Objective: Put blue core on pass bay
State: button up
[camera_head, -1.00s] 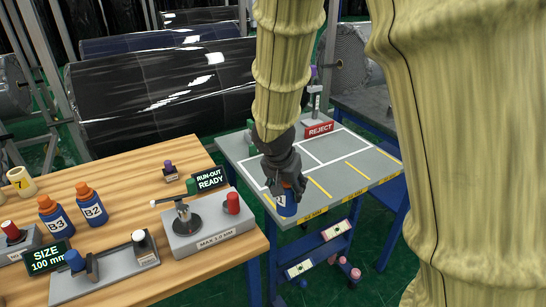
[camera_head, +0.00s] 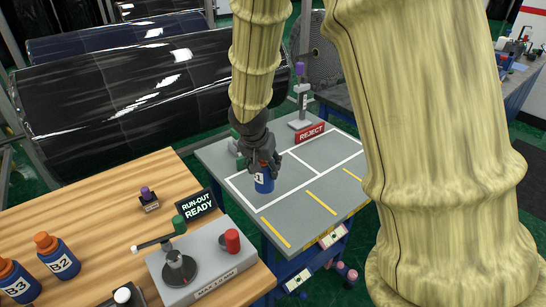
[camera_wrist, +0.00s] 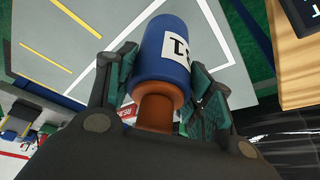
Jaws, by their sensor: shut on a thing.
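My gripper (camera_head: 261,160) is shut on a blue core (camera_head: 264,184) with an orange-brown neck and a white label. The wrist view shows the core (camera_wrist: 168,50) between the two finger pads, its label partly visible with a "1". The core hangs upright over the left white-lined bay of the grey table (camera_head: 290,212); I cannot tell whether its base touches. A green piece (camera_head: 235,146) stands at that bay's back left, partly behind my gripper; no pass wording is readable. The red REJECT sign (camera_head: 311,134) marks the back of the right bay.
Blue cores B2 (camera_head: 58,256) and B3 (camera_head: 17,281) stand on the wooden table (camera_head: 95,212). The run-out gauge (camera_head: 205,262) and RUN-OUT READY sign (camera_head: 196,204) are near its right end. A purple-topped stand (camera_head: 300,98) is behind REJECT. The right bay looks clear.

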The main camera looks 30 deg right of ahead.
jog(key=shift+w+d+f+p, duration=0.6)
jog(key=shift+w+d+f, duration=0.15)
jog(key=shift+w+d, duration=0.45)
jog(key=shift+w+d+f+p, duration=0.65)
jog(key=shift+w+d, duration=0.4)
jog(key=shift+d, duration=0.3)
jog(key=shift+w+d+f+p, duration=0.55)
jog(key=shift+w+d+f, duration=0.25)
jog(key=shift+w+d, duration=0.4)
jog(key=shift+s+d+f, duration=0.1)
jog(key=shift+d+f, duration=0.05)
jog(key=o, duration=1.2)
jog(key=b+v, duration=0.1)
jog(key=v, duration=1.1)
